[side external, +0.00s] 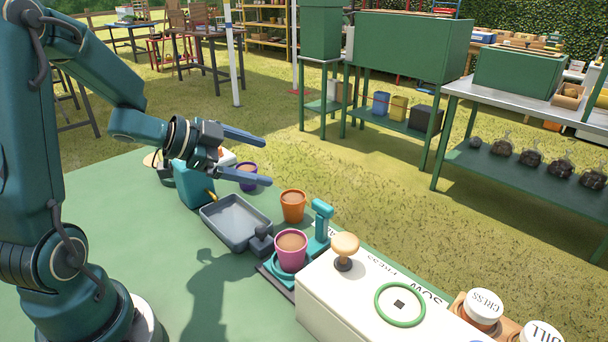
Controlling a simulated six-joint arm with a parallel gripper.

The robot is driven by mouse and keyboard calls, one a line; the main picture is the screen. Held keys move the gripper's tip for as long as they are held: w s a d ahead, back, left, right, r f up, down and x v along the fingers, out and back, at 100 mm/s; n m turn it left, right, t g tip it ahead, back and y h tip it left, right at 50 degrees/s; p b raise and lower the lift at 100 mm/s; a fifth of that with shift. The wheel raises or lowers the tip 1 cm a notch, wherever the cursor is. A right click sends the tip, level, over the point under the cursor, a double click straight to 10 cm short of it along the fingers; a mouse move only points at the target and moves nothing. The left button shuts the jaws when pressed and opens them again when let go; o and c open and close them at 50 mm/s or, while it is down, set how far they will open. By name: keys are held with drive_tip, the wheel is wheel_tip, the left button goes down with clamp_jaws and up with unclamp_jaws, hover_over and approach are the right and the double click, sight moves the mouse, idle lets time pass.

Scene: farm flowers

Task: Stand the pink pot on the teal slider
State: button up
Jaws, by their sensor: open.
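The pink pot (291,251), filled with brown soil, stands upright at the near end of the table. It appears to rest on the low base of the teal slider (320,222), whose upright part rises just behind and right of the pot. The pot's underside is hidden, so exact seating is hard to tell. My gripper (265,161) is open and empty, up and to the left of the pink pot, well apart from it. Its two fingers point right, above the area of the purple pot (247,180).
A dark grey block (260,241) sits between tray and pink pot. A white box (345,300) with a knob (344,246) and green ring (378,311) stands right. The green table is clear at left front.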

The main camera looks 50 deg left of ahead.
drive_tip(key=s+r+n+y, duration=0.3)
drive_tip(key=r+n+y, duration=0.3)
drive_tip(key=n+y, duration=0.15)
drive_tip(key=s+d+f+g+h, duration=0.2)
drive_tip(key=s+d+g, duration=0.1)
drive_tip(key=s+d, duration=0.2)
drive_tip(key=s+d+f+n+g+h, duration=0.1)
drive_tip(key=s+d+f+g+h, duration=0.1)
drive_tip(key=s+d, duration=0.4)
drive_tip(key=s+g, duration=0.1)
drive_tip(key=s, duration=0.1)
drive_tip(key=shift+s, duration=0.4)
